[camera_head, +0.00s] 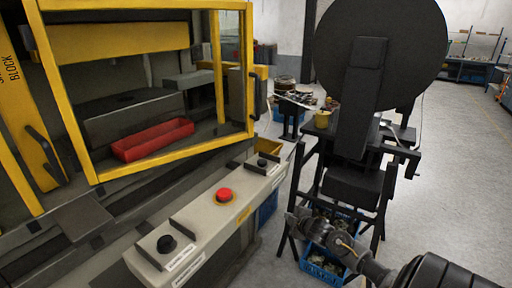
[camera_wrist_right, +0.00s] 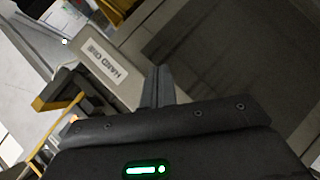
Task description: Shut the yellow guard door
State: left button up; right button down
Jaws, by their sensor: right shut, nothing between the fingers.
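The yellow guard door (camera_head: 170,156) is a rectangular yellow frame at the upper left of the head view. It appears to stand at an angle to the machine front, and a red tray shows through it. My left gripper is not in view.
A pale control console (camera_head: 205,215) with a red button (camera_head: 224,195) and black knobs runs below the door. A black stand with a large disc (camera_head: 380,45) is on the right. A blue crate (camera_head: 322,268) sits under it. Floor is clear at far right.

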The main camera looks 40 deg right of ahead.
jog(key=w+a+r+n+t, duration=0.1)
jog(key=w+r+n+t, duration=0.1)
jog(key=r, duration=0.7)
jog(key=w+r+n+t, duration=0.1)
jog(key=r+n, duration=0.1)
jog(key=r, duration=0.7)
jog(key=n+t+y, duration=0.1)
jog(key=n+t, duration=0.2)
send_near(251, 132)
jog(key=w+p, duration=0.4)
jog(key=w, duration=0.1)
jog(key=shift+w+d+r, duration=0.15)
jog(key=shift+d+r, duration=0.2)
jog(key=shift+r, duration=0.05)
jog(key=shift+w+f+p, duration=0.15)
jog(key=shift+w+p, duration=0.2)
jog(key=shift+w, duration=0.4)
